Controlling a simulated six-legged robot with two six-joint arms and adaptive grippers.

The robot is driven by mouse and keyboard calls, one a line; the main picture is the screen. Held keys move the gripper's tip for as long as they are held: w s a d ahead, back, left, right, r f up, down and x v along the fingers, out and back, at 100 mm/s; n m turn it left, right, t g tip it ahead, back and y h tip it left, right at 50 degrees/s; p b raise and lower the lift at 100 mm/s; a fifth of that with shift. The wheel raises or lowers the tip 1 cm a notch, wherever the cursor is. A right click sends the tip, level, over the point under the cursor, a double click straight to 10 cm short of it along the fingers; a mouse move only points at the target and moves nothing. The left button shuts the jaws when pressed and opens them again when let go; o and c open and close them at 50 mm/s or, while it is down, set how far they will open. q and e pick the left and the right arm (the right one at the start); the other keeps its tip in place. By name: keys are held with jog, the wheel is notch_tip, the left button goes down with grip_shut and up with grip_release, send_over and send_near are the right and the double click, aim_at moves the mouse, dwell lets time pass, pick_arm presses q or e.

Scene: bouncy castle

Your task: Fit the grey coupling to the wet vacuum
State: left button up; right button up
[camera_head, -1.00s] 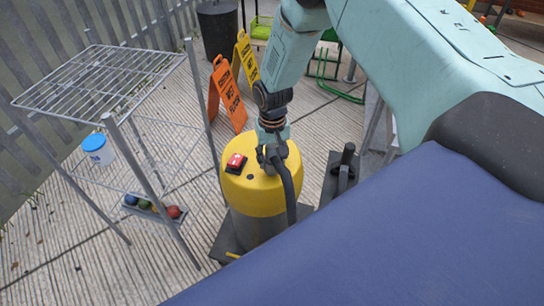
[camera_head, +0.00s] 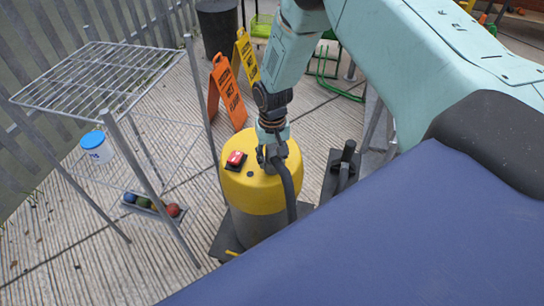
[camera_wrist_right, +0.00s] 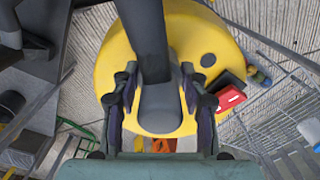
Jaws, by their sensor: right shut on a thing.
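The wet vacuum (camera_head: 250,195) stands upright with a yellow domed top, a grey body and a red switch. It also fills the middle of the right wrist view (camera_wrist_right: 115,65). A dark hose (camera_head: 288,190) runs from the coupling down the near side of the vacuum. The fingers hide the coupling's end, so I cannot tell whether it is seated. My left gripper is not in view.
A wire rack (camera_head: 100,75) stands left of the vacuum, with a blue-lidded tub (camera_head: 97,147) and several coloured balls. Orange (camera_head: 228,90) and yellow (camera_head: 245,55) floor signs stand behind. A dark stand (camera_head: 343,170) is close right. A blue surface (camera_head: 400,240) covers the lower right.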

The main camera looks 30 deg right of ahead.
jog(key=shift+f, duration=0.15)
jog(key=o, duration=1.1)
jog(key=shift+o, duration=0.2)
notch_tip(320, 180, up, 12)
jog(key=shift+s, duration=0.1)
